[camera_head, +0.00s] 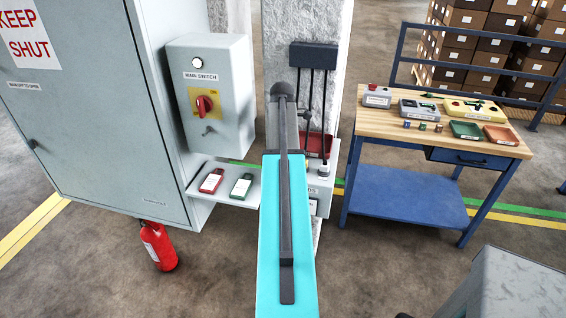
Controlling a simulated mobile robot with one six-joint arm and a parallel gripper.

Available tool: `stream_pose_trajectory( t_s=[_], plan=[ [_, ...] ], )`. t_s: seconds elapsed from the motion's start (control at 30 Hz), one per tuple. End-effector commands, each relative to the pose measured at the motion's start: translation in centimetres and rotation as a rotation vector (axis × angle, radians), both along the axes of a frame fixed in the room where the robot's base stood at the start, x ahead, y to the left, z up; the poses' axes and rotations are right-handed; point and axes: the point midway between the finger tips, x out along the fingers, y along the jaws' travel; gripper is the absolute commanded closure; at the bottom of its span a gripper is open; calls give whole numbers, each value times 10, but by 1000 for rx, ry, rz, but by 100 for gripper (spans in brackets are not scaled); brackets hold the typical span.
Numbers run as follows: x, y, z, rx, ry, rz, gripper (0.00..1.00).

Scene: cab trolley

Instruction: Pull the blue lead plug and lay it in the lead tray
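Three dark leads hang from a dark holder (313,55) on the pillar. Their lower ends go down behind and beside my arm, near a red tray (318,143) and a pale labelled box (319,187). A pale plug-like end (323,170) shows at the box's top. I cannot make out a blue plug. My turquoise and dark arm covers part of the leads and the box. I cannot tell which tray is the lead tray; the box's label is partly covered. My gripper's fingers do not show; the arm's far end is at the pillar, left of the leads.
A grey cabinet (90,100) and a main switch box (205,85) stand left. A shelf (225,190) holds a red and a green tag-like item. A fire extinguisher (159,245) stands on the floor. A workbench (450,135) with trays stands right, before a blue rail.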

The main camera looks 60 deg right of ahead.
Motion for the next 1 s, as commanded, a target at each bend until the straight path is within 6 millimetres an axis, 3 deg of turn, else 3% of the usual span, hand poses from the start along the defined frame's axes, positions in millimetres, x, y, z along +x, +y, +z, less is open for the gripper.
stream_pose_trajectory(
  t_s=[0.4,0.7,1.0],
  plan=[
    [0,0,0,0,0,0,55],
    [0,0,0,0,0,0,100],
    [-1,-1,3,-1,0,-1,100]
  ],
)
